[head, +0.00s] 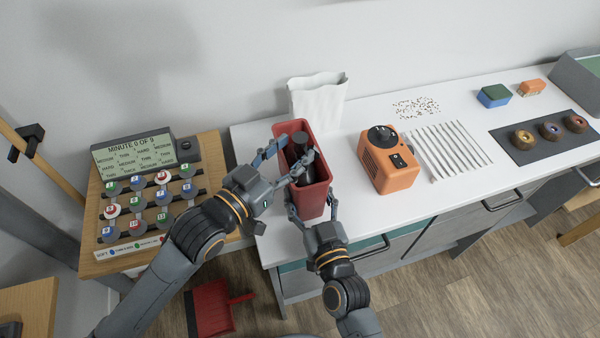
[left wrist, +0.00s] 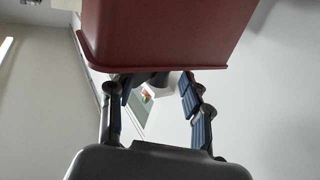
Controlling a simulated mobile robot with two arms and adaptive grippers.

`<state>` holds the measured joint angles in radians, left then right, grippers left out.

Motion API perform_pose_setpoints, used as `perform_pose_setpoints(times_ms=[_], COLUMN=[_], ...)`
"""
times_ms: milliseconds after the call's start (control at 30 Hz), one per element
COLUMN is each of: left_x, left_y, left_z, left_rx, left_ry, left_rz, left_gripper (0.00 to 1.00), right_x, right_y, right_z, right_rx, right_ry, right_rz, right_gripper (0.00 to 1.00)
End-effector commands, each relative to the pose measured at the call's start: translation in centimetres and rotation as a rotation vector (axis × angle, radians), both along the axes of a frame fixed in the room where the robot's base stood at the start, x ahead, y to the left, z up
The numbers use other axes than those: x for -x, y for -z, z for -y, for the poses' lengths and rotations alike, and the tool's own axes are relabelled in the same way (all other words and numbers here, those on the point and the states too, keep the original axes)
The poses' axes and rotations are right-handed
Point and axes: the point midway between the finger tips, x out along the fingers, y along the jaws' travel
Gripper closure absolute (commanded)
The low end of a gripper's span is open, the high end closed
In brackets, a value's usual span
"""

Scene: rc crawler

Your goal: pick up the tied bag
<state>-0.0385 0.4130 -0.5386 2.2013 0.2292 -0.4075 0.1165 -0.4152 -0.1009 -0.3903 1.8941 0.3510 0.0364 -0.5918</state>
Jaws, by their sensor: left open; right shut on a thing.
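A dark bag (head: 312,178) stands inside a tall red bin (head: 316,203) at the left part of the white table; its tied neck is hard to make out. My left gripper (head: 291,153) is open at the bin's top, its fingers near the bag's upper end. My right gripper (head: 312,207) is shut on the near end of the bin, one finger on each side.
A white paper bag (head: 318,98) stands behind the bin. An orange device (head: 388,165) is to its right, then a row of thin sticks (head: 450,150). A wooden stand with numbered knobs (head: 150,205) is at left. A red dustpan (head: 209,308) lies on the floor.

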Motion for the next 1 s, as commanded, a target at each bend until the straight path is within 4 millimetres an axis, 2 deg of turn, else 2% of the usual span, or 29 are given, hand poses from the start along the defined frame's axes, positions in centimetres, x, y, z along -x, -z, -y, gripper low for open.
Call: perform_pose_setpoints(times_ms=[100,200,467,500,567,733,1000], left_x=[-1.6,-2.5,-2.7,-2.7,-2.7,-2.7,-2.7], left_y=[0.3,0.4,0.5,0.5,0.5,0.5,0.3], left_z=[1.0,1.7,1.9,1.9,1.9,1.9,1.9], left_rx=[0.003,0.002,0.000,0.000,0.000,0.000,0.003], left_ry=[0.001,0.000,0.001,0.001,0.001,0.000,0.001], left_rz=[0.001,0.001,0.000,0.000,0.000,0.000,0.004], left_gripper=[0.51,0.51,0.51,0.53,0.65,1.00,1.00], right_x=[0.0,0.0,0.0,0.0,0.0,0.0,0.0], right_y=[-0.1,-0.1,0.0,0.0,0.0,0.0,0.0], right_z=[0.0,0.0,0.0,0.0,0.0,0.0,0.0], right_rx=[0.000,0.000,0.000,0.000,0.000,0.000,0.000], right_ry=[0.000,0.000,0.000,0.000,0.000,0.000,-0.001], right_rz=[0.001,0.001,0.001,0.001,0.001,0.001,0.001], right_gripper=[0.71,0.71,0.71,0.71,0.71,0.71,0.71])
